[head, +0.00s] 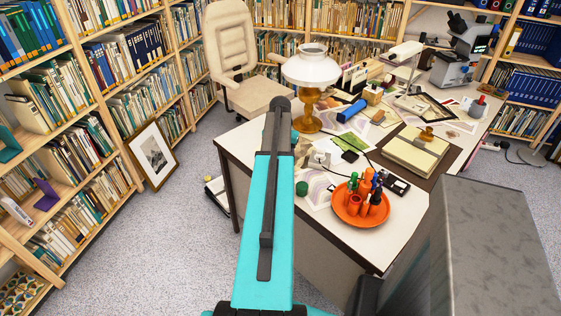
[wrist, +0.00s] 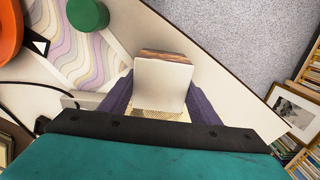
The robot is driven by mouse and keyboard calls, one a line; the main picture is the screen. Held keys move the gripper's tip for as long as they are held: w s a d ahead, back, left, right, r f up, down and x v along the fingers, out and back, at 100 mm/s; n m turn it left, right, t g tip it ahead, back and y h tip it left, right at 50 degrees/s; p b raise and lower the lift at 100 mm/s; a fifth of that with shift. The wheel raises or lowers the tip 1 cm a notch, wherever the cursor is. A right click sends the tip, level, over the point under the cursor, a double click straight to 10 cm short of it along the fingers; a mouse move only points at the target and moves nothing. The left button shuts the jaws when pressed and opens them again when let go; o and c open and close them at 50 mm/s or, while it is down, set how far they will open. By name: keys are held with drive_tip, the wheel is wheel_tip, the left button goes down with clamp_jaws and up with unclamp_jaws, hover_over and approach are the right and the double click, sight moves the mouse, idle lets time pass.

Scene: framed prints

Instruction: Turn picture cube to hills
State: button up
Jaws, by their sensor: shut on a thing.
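The picture cube (wrist: 162,84) is in the wrist view, between the two purple fingers of my gripper (wrist: 160,92). My gripper is shut on it. The cube face towards the camera is plain pale grey, and a narrow brown patterned strip shows along its far edge. I cannot make out a hills picture on it. The cube is over the white desk top (wrist: 215,75), near the desk edge; whether it touches the desk I cannot tell. In the head view my arm hides the gripper and the cube.
An orange tray (head: 360,212) with orange cups and pens is right of my arm. A green round object (head: 301,188) stands on a wavy-patterned sheet. A lamp (head: 311,75) and a book (head: 415,150) are farther back. A framed print (head: 152,155) leans against shelves at left.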

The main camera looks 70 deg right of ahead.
drive_tip(key=n, duration=0.7)
drive_tip(key=shift+w, duration=0.2)
drive_tip(key=n, duration=0.3)
drive_tip(key=shift+a+n, duration=0.15)
drive_tip(key=shift+n, duration=0.25)
drive_tip(key=n, duration=0.7)
drive_tip(key=shift+a+n, duration=0.15)
drive_tip(key=shift+n, duration=0.25)
drive_tip(key=n, duration=0.4)
drive_tip(key=shift+a, duration=0.1)
drive_tip(key=n, duration=0.4)
drive_tip(key=shift+s+n, duration=0.15)
drive_tip(key=shift+n, duration=1.95)
